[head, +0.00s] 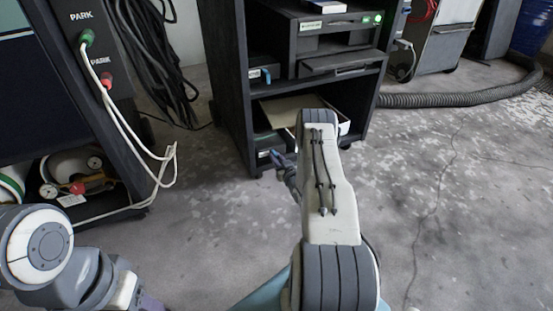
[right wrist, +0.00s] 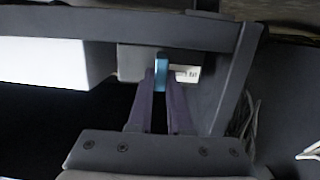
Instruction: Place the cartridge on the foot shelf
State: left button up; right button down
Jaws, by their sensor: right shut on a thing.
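The cartridge (head: 264,139) is a dark box with a pale label and a blue handle, in the bottom foot shelf bay of the dark cabinet. In the right wrist view its grey front (right wrist: 134,62) shows with the blue handle (right wrist: 161,68) and the white label. My right gripper (head: 277,158) reaches in at the cabinet's foot and is shut on the blue handle; its two purple fingers (right wrist: 161,78) flank it. My forearm hides part of the bay. My left arm shows at the lower left, but its gripper is out of view.
A similar blue-handled unit (head: 264,74) sits on the shelf above. An open pale box (head: 285,108) stands beside the cartridge. The cabinet's side post (right wrist: 236,75) is close to my right gripper. A hose (head: 440,100) lies on the right floor; white cables (head: 130,130) hang left.

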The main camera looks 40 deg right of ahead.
jog(key=c, duration=0.8)
grip_release()
jog(key=shift+f, duration=0.1)
jog(key=shift+c, duration=0.2)
jog(key=p+v, duration=0.6)
jog(key=v, duration=0.6)
